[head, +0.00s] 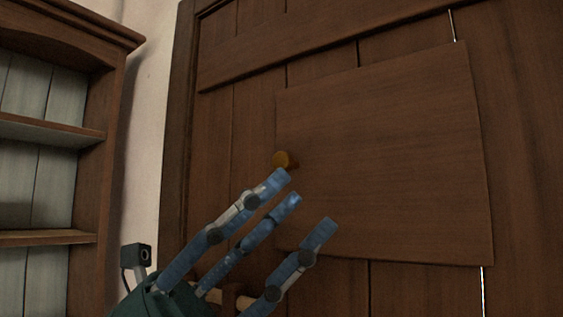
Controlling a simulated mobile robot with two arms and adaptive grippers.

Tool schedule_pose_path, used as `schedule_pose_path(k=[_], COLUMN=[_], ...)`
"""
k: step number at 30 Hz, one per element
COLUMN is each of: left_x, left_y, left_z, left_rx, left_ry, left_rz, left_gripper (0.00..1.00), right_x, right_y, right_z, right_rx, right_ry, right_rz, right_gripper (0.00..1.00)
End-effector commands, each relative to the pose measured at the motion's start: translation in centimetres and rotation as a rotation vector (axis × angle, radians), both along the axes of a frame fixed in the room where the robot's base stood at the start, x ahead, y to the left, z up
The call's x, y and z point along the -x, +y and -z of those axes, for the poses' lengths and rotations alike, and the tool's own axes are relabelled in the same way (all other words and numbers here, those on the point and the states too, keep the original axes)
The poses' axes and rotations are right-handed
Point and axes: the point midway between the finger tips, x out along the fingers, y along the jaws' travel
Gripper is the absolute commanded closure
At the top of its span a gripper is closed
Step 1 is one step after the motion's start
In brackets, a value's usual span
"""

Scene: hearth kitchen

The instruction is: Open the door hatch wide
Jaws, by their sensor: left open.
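The door hatch (390,165) is a plain brown wooden panel on the front of a plank door (330,290). It looks flat against the door or nearly so; I cannot tell whether it stands slightly ajar. The fingers cover part of the hatch's lower left edge. My right gripper is not in view.
A wooden shelf unit (115,130) with empty boards stands at the left. A pale strip of wall (150,110) lies between it and the door frame (180,120). A cross batten (320,40) runs above the hatch. Thin bright gaps show between door planks.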

Motion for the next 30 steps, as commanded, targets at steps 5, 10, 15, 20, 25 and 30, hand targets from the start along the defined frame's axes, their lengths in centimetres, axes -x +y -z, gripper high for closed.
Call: schedule_pose_path(k=[5, 10, 15, 20, 25, 30], left_x=[2.5, -0.5, -4.0, -4.9, -5.3, -7.1], left_y=[-5.8, -5.9, -1.0, 4.0, 5.8, 4.7], left_z=[0.3, 0.1, -3.4, -6.7, -8.0, -8.1], left_rx=[-0.426, -0.775, -0.988, -1.054, -1.067, -1.070], left_ry=[-0.286, -0.412, -0.394, -0.323, -0.285, -0.282], left_rz=[-0.166, -0.468, -0.832, -1.071, -1.156, -1.153], left_gripper=[0.57, 0.57, 0.57, 0.57, 0.57, 0.57], right_x=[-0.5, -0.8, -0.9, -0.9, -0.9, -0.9], right_y=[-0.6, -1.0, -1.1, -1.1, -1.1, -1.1], right_z=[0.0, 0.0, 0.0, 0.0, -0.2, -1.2], right_rx=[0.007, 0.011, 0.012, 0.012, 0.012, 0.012], right_ry=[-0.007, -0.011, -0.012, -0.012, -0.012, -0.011], right_rz=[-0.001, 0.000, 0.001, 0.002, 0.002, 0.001], right_gripper=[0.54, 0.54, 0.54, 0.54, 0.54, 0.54])
